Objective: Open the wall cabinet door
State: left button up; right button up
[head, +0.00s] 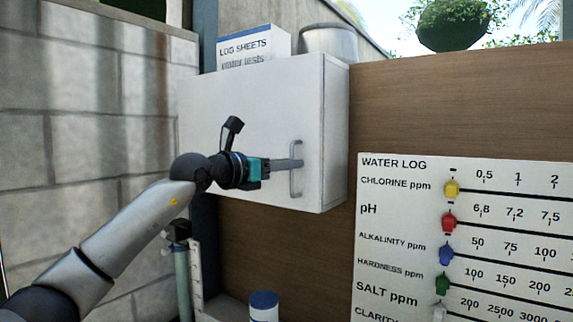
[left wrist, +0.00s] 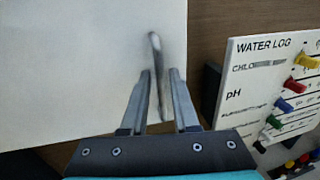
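The white wall cabinet (head: 240,110) hangs on the brown panel, and its front door looks shut. A grey vertical bar handle (head: 296,185) is near the door's right edge. My left gripper (head: 300,164) reaches in from the left at mid-height of the handle. In the left wrist view the handle (left wrist: 155,50) runs between the two fingers of my left gripper (left wrist: 160,72). The fingers stand apart, with a gap beside the bar, so the gripper looks open around it. Whether a finger touches the bar is unclear. My right gripper is not in view.
A log sheets box (head: 252,48) and a grey round container (head: 328,40) stand on the cabinet. A water log board (head: 400,240) with coloured knobs is to the right. A blue-lidded white container (head: 263,306) stands below. A block wall (head: 90,120) is at left.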

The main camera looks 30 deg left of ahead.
pick_arm(q)
grip_shut()
dwell(1.1)
